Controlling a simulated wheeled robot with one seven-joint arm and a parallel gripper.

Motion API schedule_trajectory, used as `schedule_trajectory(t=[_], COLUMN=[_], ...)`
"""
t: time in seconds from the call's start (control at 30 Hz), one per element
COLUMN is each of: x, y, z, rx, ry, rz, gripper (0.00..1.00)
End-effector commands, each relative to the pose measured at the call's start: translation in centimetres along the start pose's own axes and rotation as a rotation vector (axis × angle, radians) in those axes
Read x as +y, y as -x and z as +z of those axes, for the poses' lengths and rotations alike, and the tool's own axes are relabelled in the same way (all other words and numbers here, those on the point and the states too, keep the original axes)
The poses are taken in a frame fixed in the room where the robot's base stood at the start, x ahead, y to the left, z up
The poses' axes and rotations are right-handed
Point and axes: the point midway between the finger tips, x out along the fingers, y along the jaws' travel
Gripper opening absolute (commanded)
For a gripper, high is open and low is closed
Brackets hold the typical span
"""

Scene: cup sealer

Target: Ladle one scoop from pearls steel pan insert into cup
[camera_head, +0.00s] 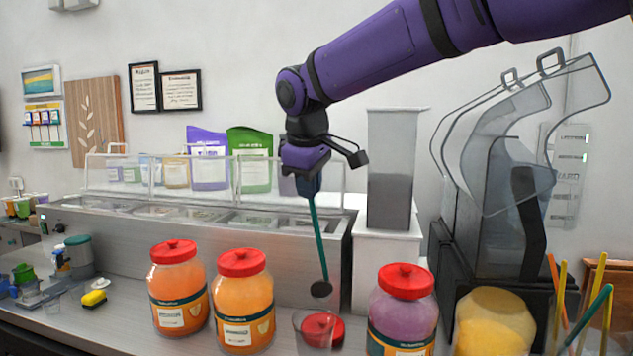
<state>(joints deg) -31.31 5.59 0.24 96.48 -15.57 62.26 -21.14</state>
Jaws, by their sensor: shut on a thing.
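My gripper (308,184) is at the end of the purple arm, above the right part of the steel topping counter's front. It is shut on the teal handle of a ladle (319,246). The ladle hangs down, slightly tilted, with its dark round bowl at the lower end. The bowl is just above a clear cup (300,330) at the bottom of the picture. I cannot tell whether the bowl holds pearls. The steel pan inserts (250,216) sit in the counter behind a clear guard; which one holds pearls cannot be told.
Two orange jars with red lids (180,290) stand left of the cup, and a purple jar (403,312) stands right. A red lid (323,328) shows by the cup. A blender (495,190) and straws (590,310) are at right. A yellow sponge (94,298) lies at left.

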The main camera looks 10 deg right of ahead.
Motion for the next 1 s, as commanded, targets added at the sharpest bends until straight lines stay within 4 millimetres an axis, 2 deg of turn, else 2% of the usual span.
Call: schedule_trajectory(t=[0.57, 1.0], x=[-6.6, -11.2], y=[0.3, -1.0], z=[0.0, 0.2], rx=[0.003, 0.002], ry=[0.043, 0.069], rz=[0.241, 0.419], gripper=[0.00, 0.00])
